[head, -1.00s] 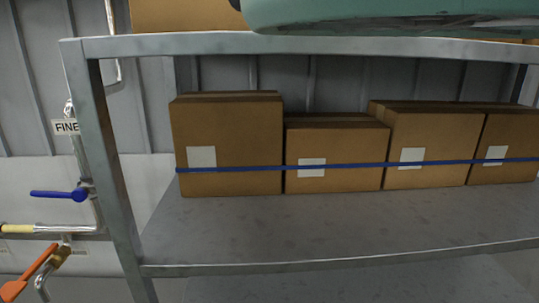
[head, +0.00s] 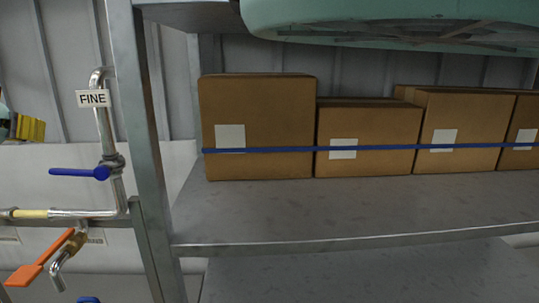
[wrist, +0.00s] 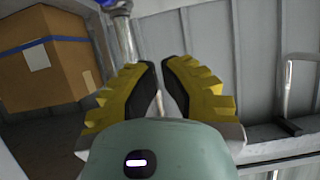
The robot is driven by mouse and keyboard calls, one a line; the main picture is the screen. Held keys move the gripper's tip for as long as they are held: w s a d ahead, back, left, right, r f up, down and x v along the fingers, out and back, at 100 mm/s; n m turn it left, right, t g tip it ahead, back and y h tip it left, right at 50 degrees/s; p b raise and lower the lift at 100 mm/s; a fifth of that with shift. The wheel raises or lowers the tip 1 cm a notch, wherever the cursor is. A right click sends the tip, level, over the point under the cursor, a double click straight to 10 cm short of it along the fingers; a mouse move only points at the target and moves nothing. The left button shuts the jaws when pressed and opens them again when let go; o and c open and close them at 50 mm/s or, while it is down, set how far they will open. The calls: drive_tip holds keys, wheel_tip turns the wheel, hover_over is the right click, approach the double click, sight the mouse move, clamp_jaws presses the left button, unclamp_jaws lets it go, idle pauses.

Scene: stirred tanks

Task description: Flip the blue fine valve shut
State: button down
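The fine valve's blue handle (head: 78,172) points left, about level, from its fitting on an upright metal pipe (head: 105,130). A white FINE label (head: 93,98) hangs above it. My gripper (head: 35,129) shows only partly at the left edge of the head view, above and left of the handle and apart from it. In the wrist view, its yellow, black-padded fingers (wrist: 159,68) are drawn close together with a narrow gap and nothing visibly held. A metal pipe (wrist: 125,38) stands beyond them, with a small blue-violet patch at the top edge.
An orange-handled valve (head: 52,258) sits below the blue one, under a level pipe (head: 75,213). A metal rack post (head: 140,140) stands just right of the valve. Cardboard boxes (head: 258,110) fill the shelf (head: 330,215). Open space lies left of the blue handle.

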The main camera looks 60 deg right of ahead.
drive_tip(key=p, duration=0.7)
hover_over(68, 171)
drive_tip(key=d, duration=0.1)
drive_tip(key=f, duration=0.3)
drive_tip(key=shift+s+d+f, duration=0.1)
drive_tip(key=shift+s+f, duration=0.1)
drive_tip(key=shift+f, duration=0.05)
drive_tip(key=shift+w+f+p, duration=0.15)
drive_tip(key=shift+f+p, duration=0.75)
drive_tip(key=shift+p, duration=0.15)
drive_tip(key=shift+a+f+p, duration=0.15)
drive_tip(key=shift+f+p, duration=0.4)
drive_tip(key=shift+f, duration=0.15)
drive_tip(key=shift+a+f+p, duration=0.15)
drive_tip(key=shift+f+p, duration=0.4)
drive_tip(key=shift+f, duration=0.15)
drive_tip(key=b, duration=0.1)
drive_tip(key=f+b, duration=0.1)
drive_tip(key=shift+a+f+n+g+b, duration=0.25)
drive_tip(key=shift+n+g+b, duration=0.05)
drive_tip(key=shift+n+b, duration=0.1)
drive_tip(key=shift+h+b, duration=0.3)
drive_tip(key=shift+b, duration=0.05)
drive_tip(key=shift+n, duration=0.3)
